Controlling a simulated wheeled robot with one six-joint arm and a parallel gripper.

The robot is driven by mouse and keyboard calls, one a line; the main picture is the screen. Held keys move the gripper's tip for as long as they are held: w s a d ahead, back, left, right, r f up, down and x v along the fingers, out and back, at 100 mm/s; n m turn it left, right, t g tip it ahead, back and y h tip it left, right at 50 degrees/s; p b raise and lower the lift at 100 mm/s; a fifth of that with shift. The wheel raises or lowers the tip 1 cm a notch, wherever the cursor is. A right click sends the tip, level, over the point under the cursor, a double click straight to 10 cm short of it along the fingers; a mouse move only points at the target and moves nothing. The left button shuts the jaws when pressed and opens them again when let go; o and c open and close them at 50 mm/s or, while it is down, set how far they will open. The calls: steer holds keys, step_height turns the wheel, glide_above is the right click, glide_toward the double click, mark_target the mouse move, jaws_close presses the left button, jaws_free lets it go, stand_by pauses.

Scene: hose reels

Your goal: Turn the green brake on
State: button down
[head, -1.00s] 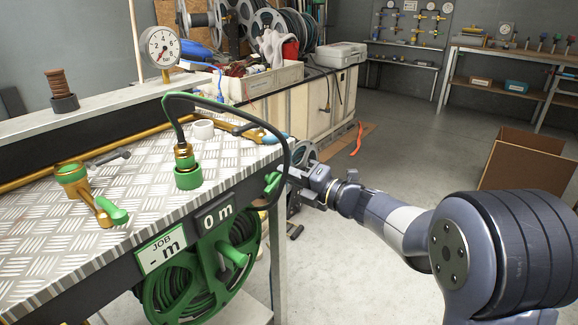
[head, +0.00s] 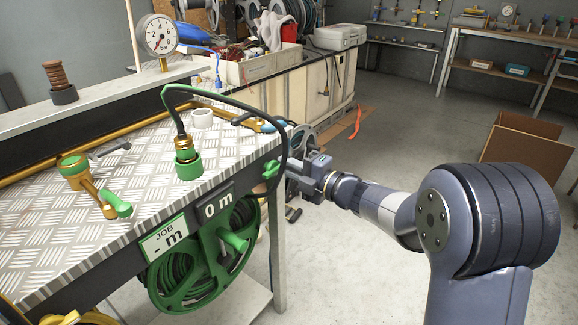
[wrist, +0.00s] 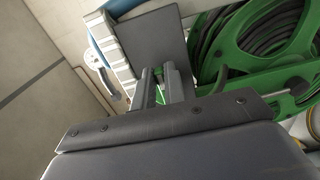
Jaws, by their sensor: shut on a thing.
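The green brake (head: 271,171) is a small green knob on the front edge of the bench, at the right end above the green hose reel (head: 205,258). My gripper (head: 286,175) is at the brake, coming from the right. In the wrist view the two fingers (wrist: 162,88) are close together around a small green piece (wrist: 159,73), which looks like the brake. The fingers hide part of it, so its exact setting is hard to tell. The green reel also shows in the wrist view (wrist: 235,62), to the right of the fingers.
A black hose (head: 283,140) loops down close beside my gripper. A "0 m" display (head: 216,207) and a job display (head: 165,247) sit on the bench front. The floor to the right is clear up to a cardboard box (head: 522,143).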

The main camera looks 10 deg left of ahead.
steer(key=shift+s+a+f, duration=0.1)
steer(key=shift+s+f, duration=0.1)
steer(key=shift+f, duration=0.05)
steer(key=c, duration=1.5)
jaws_free()
steer(key=shift+r, duration=0.15)
steer(key=shift+o, duration=0.2)
steer(key=p+v, duration=0.1)
steer(key=v, duration=0.9)
steer(key=shift+d, duration=0.35)
steer(key=shift+o, duration=0.6)
steer(key=shift+s, duration=0.1)
